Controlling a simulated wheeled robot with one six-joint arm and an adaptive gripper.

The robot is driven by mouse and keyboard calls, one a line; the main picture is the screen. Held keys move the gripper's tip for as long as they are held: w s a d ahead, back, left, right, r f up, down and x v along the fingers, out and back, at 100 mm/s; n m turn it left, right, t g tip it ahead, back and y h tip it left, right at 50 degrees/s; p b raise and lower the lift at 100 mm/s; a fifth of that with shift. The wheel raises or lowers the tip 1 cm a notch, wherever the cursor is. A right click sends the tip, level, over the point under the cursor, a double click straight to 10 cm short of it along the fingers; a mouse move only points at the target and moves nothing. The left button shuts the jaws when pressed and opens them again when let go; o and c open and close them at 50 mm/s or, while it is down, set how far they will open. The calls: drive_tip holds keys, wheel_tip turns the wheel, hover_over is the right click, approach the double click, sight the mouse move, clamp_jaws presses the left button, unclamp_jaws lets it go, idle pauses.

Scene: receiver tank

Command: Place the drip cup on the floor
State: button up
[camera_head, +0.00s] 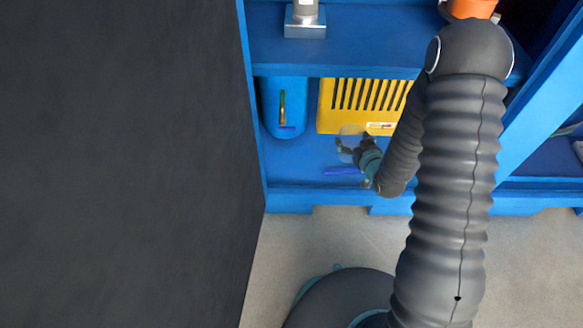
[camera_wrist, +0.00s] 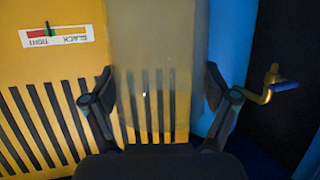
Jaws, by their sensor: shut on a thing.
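The drip cup (camera_head: 350,130) is a clear, see-through cup, faint against the yellow guard. In the wrist view the cup (camera_wrist: 150,60) shows as a hazy pale shape between the two fingers. My gripper (camera_head: 354,149) is shut on it and holds it in front of the yellow guard, inside the blue frame. In the wrist view the fingers of my gripper (camera_wrist: 154,100) stand on either side of the cup. The cup's base and contents cannot be made out. The grey floor (camera_head: 310,250) lies in front of the blue frame.
The yellow slotted guard (camera_head: 345,97) stands behind the cup. Left of it is a blue tank (camera_head: 270,95) with a brass valve (camera_head: 282,108), also close on the right in the wrist view (camera_wrist: 270,85). A blue base rail (camera_head: 290,200) edges the floor. A dark wall (camera_head: 120,160) bounds the left.

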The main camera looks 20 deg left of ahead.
drive_tip(key=s+a+f+n+g+y+b, duration=0.1)
drive_tip(key=s+a+n+g+y+b, duration=0.15)
drive_tip(key=s+a+n+g, duration=0.35)
drive_tip(key=s+a+n+g+y+b, duration=0.15)
drive_tip(key=s+a+y, duration=0.25)
drive_tip(key=a, duration=0.5)
drive_tip(key=shift+n, duration=0.25)
drive_tip(key=shift+w+a+f+b, duration=0.2)
drive_tip(key=shift+w+a+f, duration=0.95)
drive_tip(key=shift+w+f, duration=0.45)
drive_tip(key=shift+w+a+f+b, duration=0.25)
drive_tip(key=shift+w+a+f, duration=1)
drive_tip(key=shift+f, duration=0.7)
drive_tip(key=shift+w+a+f+b, duration=0.2)
drive_tip(key=shift+w+a+f, duration=0.9)
drive_tip(key=shift+w+f, duration=0.55)
drive_tip(key=shift+s+f, duration=0.15)
drive_tip(key=shift+f, duration=0.15)
drive_tip(key=o, duration=0.9)
drive_tip(key=shift+o, duration=0.2)
